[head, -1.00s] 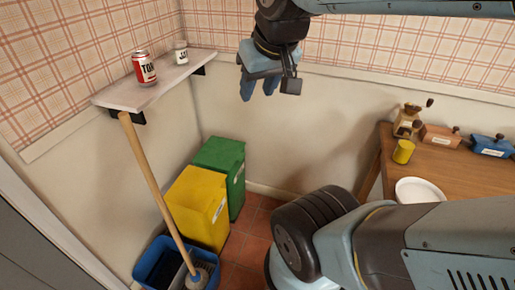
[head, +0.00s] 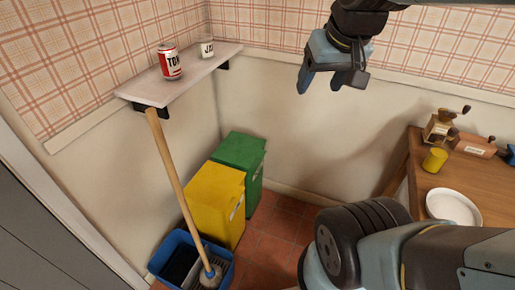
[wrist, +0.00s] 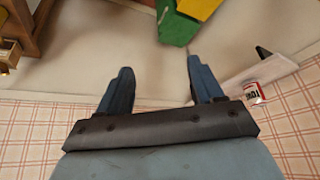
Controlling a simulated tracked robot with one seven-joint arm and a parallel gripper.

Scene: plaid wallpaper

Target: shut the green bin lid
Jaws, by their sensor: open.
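The green bin (head: 257,172) stands in the corner at the back, behind the yellow bin. Its green lid (head: 240,149) looks flat across the top in the head view; I cannot make out a gap under it. My gripper (head: 320,84) is open and empty, high in front of the wall, up and to the right of the green bin and well apart from it. In the wrist view, the green bin (wrist: 178,28) shows at the top edge, partly cut off, beyond my open fingers (wrist: 159,68).
The yellow bin (head: 215,200) and a blue bucket (head: 165,262) with a leaning wooden-handled mop (head: 172,178) stand nearer. A shelf (head: 190,76) holds a red can (head: 170,62) and white jar (head: 207,47). A wooden table (head: 470,178) with plate (head: 453,207) and yellow cup (head: 434,160) is right.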

